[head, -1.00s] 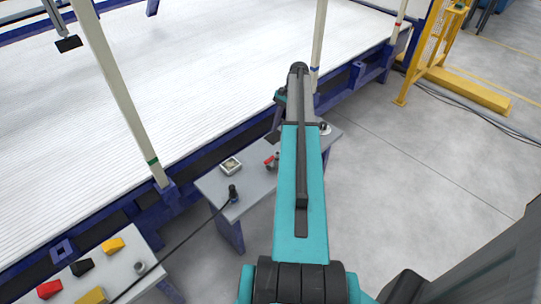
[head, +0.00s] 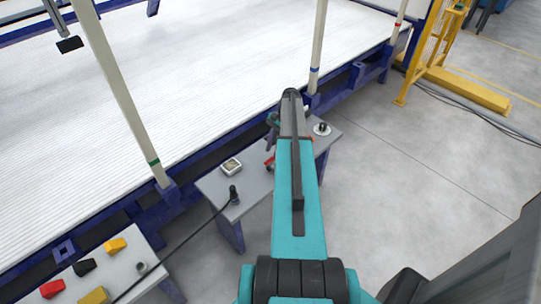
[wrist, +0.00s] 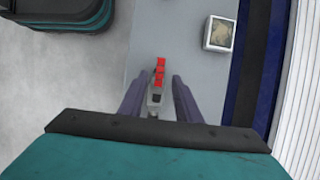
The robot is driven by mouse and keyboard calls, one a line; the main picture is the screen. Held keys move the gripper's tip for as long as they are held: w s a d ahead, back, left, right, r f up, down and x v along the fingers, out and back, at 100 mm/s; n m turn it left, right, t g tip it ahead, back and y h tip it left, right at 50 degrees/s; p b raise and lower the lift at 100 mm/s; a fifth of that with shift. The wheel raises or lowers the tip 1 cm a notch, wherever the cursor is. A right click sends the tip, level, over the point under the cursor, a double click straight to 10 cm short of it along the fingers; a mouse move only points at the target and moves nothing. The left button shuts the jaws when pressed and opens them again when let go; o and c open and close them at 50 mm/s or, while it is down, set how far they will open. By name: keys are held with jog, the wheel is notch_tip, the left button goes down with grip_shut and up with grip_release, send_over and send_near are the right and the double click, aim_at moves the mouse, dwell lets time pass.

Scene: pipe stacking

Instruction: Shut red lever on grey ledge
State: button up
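The red lever (wrist: 160,70) stands on the grey ledge (wrist: 185,70), in the middle of the wrist view, with a small grey body below its red part. In the head view the red lever (head: 269,163) shows only partly, beside my arm, on the grey ledge (head: 208,188). My gripper (wrist: 158,80) is open, with one finger on each side of the lever in the wrist view. Nothing shows between the fingers but the lever and ledge; I cannot tell whether they touch it or how far above they are. In the head view my arm mostly hides the gripper.
A square gauge (head: 231,166) and a black knob with a cable (head: 234,194) are on the ledge. A round fitting (head: 322,129) is at its far end. A blue conveyor frame (head: 175,200) runs alongside. Another table (head: 130,262) with coloured blocks stands at lower left.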

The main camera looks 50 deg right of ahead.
aim_at(269, 160)
jog(key=shift+x, duration=2.05)
grip_shut()
